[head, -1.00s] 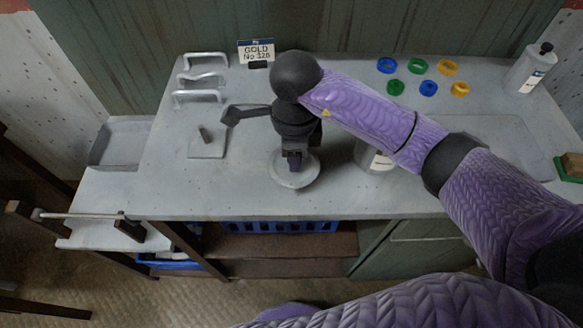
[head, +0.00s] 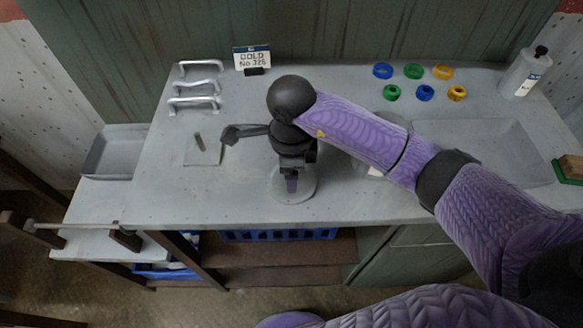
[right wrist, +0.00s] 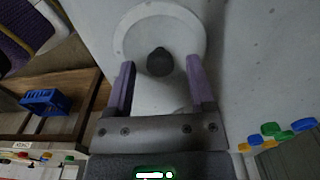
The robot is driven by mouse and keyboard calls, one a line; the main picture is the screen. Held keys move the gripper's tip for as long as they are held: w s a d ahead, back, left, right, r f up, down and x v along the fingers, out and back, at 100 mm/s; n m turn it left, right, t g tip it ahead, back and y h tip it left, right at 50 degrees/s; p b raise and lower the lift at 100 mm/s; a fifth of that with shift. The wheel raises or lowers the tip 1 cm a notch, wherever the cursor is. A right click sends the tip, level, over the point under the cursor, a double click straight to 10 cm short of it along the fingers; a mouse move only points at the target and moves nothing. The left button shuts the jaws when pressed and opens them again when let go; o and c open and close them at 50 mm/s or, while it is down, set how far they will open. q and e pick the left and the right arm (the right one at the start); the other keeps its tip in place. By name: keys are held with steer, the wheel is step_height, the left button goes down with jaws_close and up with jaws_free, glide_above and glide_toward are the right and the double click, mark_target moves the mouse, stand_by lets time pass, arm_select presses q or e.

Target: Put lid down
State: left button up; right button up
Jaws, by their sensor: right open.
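The lid is a pale round disc (head: 303,194) with a dark knob. It appears to lie flat on the grey bench (head: 235,205) near its front edge. In the right wrist view the lid (right wrist: 160,28) shows with its knob (right wrist: 160,62) centred between the fingers. My right gripper (head: 291,184) reaches down over the lid. In the right wrist view its two purple fingers (right wrist: 160,65) are spread on either side of the knob, with a gap on both sides. My left gripper is not in view.
A jar (head: 367,160) stands partly hidden under my right arm. Several coloured rings (head: 414,71), a bottle (head: 524,72), metal handles (head: 195,87), a small plate with a peg (head: 205,155) and a number sign (head: 252,58) are on the bench. A grey tray (head: 115,150) is at left.

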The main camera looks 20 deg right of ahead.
arm_select(q)
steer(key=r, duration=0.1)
steer(key=p, duration=0.1)
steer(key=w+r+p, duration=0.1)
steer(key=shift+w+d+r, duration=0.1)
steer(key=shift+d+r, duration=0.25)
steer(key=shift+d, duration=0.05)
arm_select(e)
step_height(320, 180, up, 12)
steer(key=shift+f, duration=0.25)
